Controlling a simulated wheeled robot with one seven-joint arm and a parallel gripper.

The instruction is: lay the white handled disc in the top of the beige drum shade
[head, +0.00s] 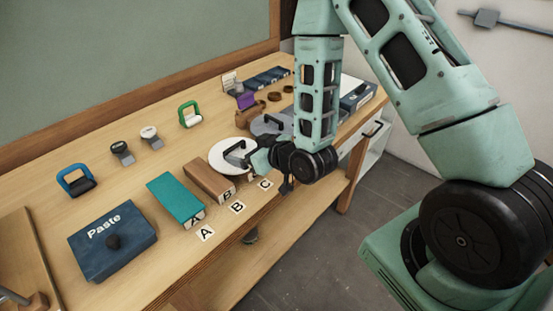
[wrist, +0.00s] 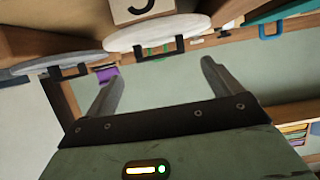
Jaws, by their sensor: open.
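My gripper (head: 248,163) is close to the disc's right side in the head view. In the wrist view my gripper (wrist: 160,82) has its two fingers spread wide with nothing between them, and the handle appears beyond them. I cannot make out a beige drum shade for certain in either view.
A grey disc (wrist: 60,62) with a dark handle is beside the white one. A brown block (head: 208,180), a teal block (head: 175,200) and a blue Paste box (head: 110,240) stand left of it. Green (head: 190,114) and blue (head: 76,180) handled items stand farther back.

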